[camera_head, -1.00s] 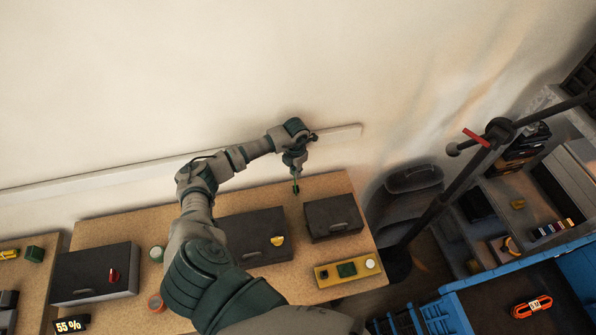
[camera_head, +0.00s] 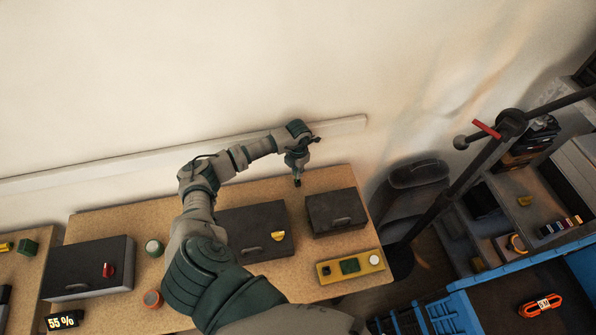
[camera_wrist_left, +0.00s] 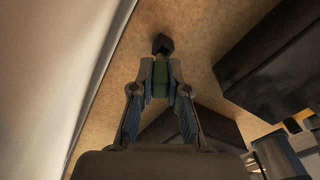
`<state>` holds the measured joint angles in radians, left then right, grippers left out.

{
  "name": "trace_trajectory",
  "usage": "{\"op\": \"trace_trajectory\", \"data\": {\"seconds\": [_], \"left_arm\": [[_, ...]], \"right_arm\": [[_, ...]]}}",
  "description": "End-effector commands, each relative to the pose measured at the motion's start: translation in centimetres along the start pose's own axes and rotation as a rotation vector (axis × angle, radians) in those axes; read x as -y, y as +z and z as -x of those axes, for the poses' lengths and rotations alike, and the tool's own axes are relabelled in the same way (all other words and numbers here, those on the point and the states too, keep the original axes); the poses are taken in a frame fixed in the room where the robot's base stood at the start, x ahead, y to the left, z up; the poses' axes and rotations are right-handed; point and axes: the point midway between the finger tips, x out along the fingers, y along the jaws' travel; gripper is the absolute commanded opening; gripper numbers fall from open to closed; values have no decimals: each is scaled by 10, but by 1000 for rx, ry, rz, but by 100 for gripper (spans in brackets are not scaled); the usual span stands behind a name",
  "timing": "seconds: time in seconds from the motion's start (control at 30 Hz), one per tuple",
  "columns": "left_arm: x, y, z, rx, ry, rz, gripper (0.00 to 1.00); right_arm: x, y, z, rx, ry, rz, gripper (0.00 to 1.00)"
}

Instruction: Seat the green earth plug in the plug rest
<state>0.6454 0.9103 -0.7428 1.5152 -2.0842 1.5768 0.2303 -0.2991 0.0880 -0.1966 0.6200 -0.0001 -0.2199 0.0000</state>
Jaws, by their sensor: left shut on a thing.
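My left gripper (camera_head: 297,172) hangs fingers-down above the back of the wooden board, between two dark boxes. In the left wrist view its fingers (camera_wrist_left: 160,88) are shut on the green earth plug (camera_wrist_left: 160,72), one finger on each side. A dark block-like piece (camera_wrist_left: 162,44) shows at the far end of the plug. I cannot tell whether it is the plug's tip or the plug rest. In the head view the plug is tiny and dark at the fingertips, and I cannot tell whether it touches the board. My right gripper is not in view.
A dark box with a yellow knob (camera_head: 253,231) is left of the gripper and a smaller dark box (camera_head: 336,212) is right of it. A yellow strip with a green square (camera_head: 350,267) lies in front. The wall and its pale rail (camera_head: 345,125) are behind.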

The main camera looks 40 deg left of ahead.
Motion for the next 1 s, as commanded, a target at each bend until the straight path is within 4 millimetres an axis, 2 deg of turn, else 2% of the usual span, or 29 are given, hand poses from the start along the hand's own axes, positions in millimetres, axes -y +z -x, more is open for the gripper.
{"op": "trace_trajectory", "data": {"seconds": [0.27,0.73,1.0], "left_arm": [[4,0,1,0,2,-2,0],[6,0,0,1,0,-1,0],[5,0,0,1,0,-1,0]], "right_arm": [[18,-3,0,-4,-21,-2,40],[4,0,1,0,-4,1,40],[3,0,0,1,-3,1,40]]}}
